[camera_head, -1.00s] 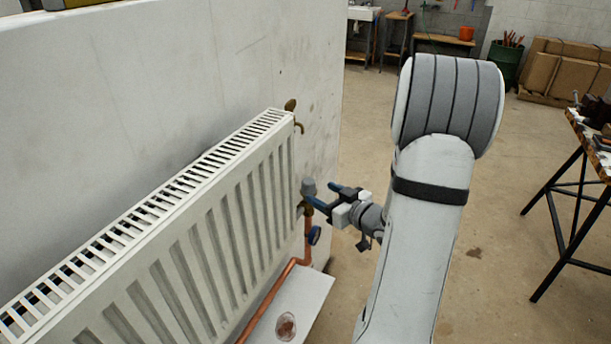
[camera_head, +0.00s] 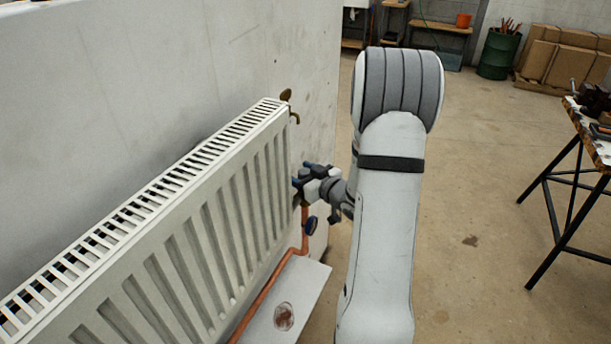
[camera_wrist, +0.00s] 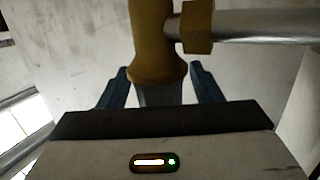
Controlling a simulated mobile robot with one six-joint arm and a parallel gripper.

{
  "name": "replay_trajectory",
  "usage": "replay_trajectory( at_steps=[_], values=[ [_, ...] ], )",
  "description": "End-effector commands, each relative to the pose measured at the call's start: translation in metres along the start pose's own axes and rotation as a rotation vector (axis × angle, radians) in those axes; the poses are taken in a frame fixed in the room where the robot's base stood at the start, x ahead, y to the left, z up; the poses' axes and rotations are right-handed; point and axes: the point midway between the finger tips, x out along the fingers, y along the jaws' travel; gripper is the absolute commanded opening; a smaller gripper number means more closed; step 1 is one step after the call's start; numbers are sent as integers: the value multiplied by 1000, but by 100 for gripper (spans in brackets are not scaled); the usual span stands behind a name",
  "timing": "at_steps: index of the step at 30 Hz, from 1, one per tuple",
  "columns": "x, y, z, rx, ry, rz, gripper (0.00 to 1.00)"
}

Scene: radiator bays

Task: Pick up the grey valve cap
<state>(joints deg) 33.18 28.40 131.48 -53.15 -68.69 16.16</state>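The grey valve cap (camera_wrist: 160,93) sits on the end of the brass valve (camera_wrist: 156,45) in the wrist view. My gripper (camera_wrist: 160,88) is open, with one blue finger on each side of the cap. A narrow gap shows between the cap and each finger. In the head view my gripper (camera_head: 306,176) is at the valve by the radiator's far end. There its fingers and body largely hide the cap.
The white radiator (camera_head: 215,215) hangs on the pale wall to the left of my gripper. A workbench (camera_head: 590,130) stands at the right. The floor between is clear.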

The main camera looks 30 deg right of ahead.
Motion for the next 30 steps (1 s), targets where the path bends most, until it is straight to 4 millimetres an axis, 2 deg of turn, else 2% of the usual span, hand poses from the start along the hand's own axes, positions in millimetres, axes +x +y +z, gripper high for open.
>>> replay_trajectory(
  at_steps=[2, 16, 24, 26, 30],
  values=[
    [0, 0, 0, 0, 0, 0, 52],
    [-1, 1, 0, 0, 0, 1, 13],
    [-1, 1, -3, -1, 1, 2, 13],
    [-2, 1, -9, -2, 1, 2, 13],
    [-6, 1, -33, -5, 3, 2, 13]
  ],
)
